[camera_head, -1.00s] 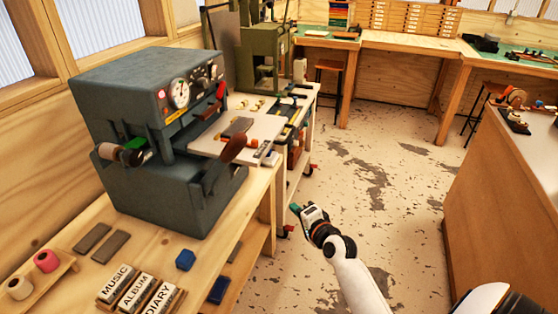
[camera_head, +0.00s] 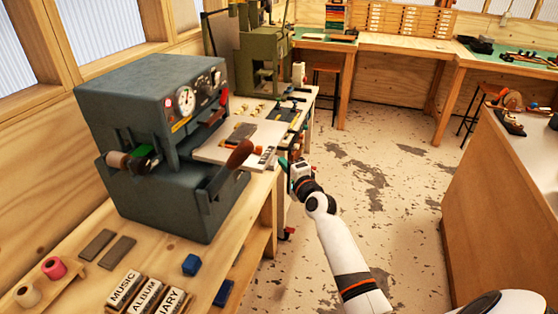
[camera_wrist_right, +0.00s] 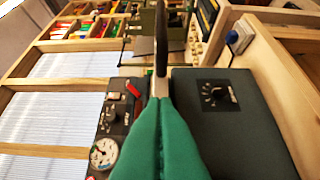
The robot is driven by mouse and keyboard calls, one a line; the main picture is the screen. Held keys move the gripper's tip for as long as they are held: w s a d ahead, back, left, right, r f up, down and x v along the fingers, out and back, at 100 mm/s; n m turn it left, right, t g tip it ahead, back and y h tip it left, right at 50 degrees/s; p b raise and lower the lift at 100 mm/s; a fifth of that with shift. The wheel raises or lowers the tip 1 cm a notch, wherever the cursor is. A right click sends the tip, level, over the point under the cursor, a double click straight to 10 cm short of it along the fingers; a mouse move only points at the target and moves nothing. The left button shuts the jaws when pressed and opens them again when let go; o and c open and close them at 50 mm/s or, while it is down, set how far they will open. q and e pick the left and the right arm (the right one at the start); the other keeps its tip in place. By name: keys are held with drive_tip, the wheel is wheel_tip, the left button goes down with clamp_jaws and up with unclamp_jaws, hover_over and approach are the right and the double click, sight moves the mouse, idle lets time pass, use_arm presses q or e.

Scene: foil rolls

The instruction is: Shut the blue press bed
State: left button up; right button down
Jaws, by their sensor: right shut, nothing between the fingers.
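The blue-grey press (camera_head: 150,200) stands on the wooden bench at the left. Its pale bed (camera_head: 210,153) sticks out to the right, with a grey plate (camera_head: 242,131) and a small type holder (camera_head: 263,158) on it. A brown knob (camera_head: 240,153) stands at the bed's front. My right gripper (camera_head: 285,163) is shut and empty, just right of the bed's outer end; I cannot tell whether it touches. In the right wrist view, its green fingers (camera_wrist_right: 160,115) are together in front of the press body (camera_wrist_right: 225,125) and gauge (camera_wrist_right: 104,152). My left gripper is not in view.
Labelled blocks (camera_head: 145,293), a blue cube (camera_head: 191,264) and grey bars (camera_head: 117,252) lie on the front of the bench. A green machine (camera_head: 262,55) stands behind the press. The floor (camera_head: 390,190) right of the bench is open, up to a wooden counter (camera_head: 500,200).

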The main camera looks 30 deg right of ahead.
sight(250, 158)
drive_tip(key=shift+w+a, duration=0.65)
drive_tip(key=w+a, duration=0.6)
drive_tip(key=w, duration=0.1)
drive_tip(key=shift+s, duration=0.1)
